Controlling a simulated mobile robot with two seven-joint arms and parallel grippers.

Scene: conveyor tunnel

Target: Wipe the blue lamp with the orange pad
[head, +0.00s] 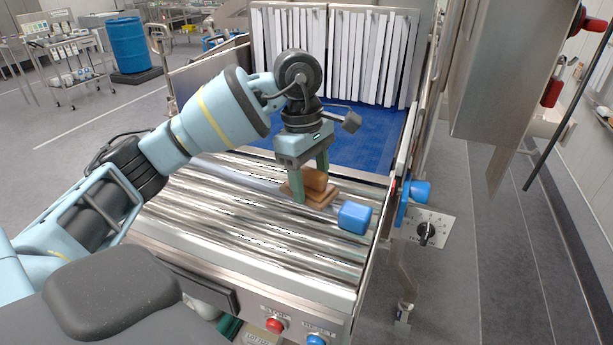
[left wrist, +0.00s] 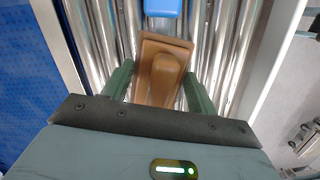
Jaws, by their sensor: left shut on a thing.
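My left gripper (head: 312,187) is shut on the handle of an orange-brown pad (head: 321,202), low over the conveyor rollers. The pad has a flat base with a rounded grip on top. In the left wrist view the pad (left wrist: 157,78) sits between the two green fingers. I cannot tell whether its base touches the rollers. A blue block (head: 354,217) lies on the rollers just right of the pad, with a small gap. A rounded blue fitting (head: 419,191), which may be the blue lamp, is mounted outside the right side rail. My right gripper is out of view.
The roller bed (head: 230,210) is otherwise clear. Behind it a blue belt (head: 360,140) runs under white strip curtains (head: 330,55). A metal side rail (head: 396,180) stands between the rollers and the blue fitting. A knob panel (head: 428,229) is beside it. Red and blue buttons are at the front.

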